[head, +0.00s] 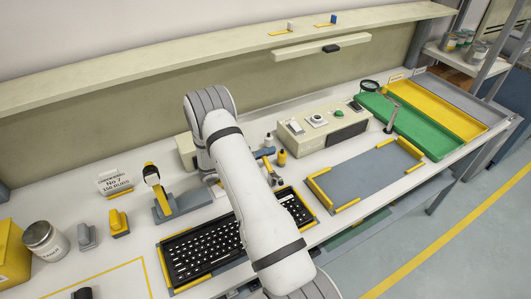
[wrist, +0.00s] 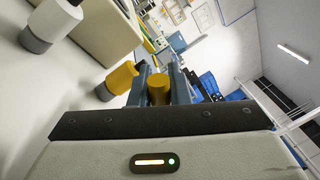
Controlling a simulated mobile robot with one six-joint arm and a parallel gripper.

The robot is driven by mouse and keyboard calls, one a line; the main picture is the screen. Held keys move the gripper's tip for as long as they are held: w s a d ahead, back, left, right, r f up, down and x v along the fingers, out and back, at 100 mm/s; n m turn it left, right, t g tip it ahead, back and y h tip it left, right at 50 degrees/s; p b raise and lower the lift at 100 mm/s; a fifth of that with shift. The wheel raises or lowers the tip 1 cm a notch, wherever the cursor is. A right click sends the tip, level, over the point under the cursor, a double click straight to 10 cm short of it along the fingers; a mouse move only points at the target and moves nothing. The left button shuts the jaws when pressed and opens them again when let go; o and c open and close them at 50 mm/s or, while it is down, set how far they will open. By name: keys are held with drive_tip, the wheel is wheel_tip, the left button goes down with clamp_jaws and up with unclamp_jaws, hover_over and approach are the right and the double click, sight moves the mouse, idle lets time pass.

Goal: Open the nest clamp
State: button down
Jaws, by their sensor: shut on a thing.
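My gripper (wrist: 160,74) is shut on a yellow rounded knob (wrist: 158,90), which looks like the handle of the nest clamp. Two blue-grey fingers stand on either side of it in the wrist view. My arm crosses over the keyboard.
A yellow-topped bottle (head: 282,158) and a white-topped one (head: 268,140) stand close to the right of my arm. A control box (head: 312,136) is behind them. An empty grey plate (head: 363,177) lies right. A scanner stand (head: 165,209) is left.

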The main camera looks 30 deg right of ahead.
drive_tip(key=shift+d, duration=0.1)
drive_tip(key=c, duration=1.4)
unclamp_jaws()
drive_tip(key=shift+o, duration=0.2)
drive_tip(key=b+v, duration=0.2)
drive_tip(key=v, duration=0.4)
drive_tip(key=shift+w+a+f, duration=0.1)
drive_tip(key=shift+w+a, duration=0.05)
drive_tip(key=shift+a, duration=0.1)
drive_tip(key=shift+w+a, duration=0.15)
drive_tip(key=shift+a, duration=0.5)
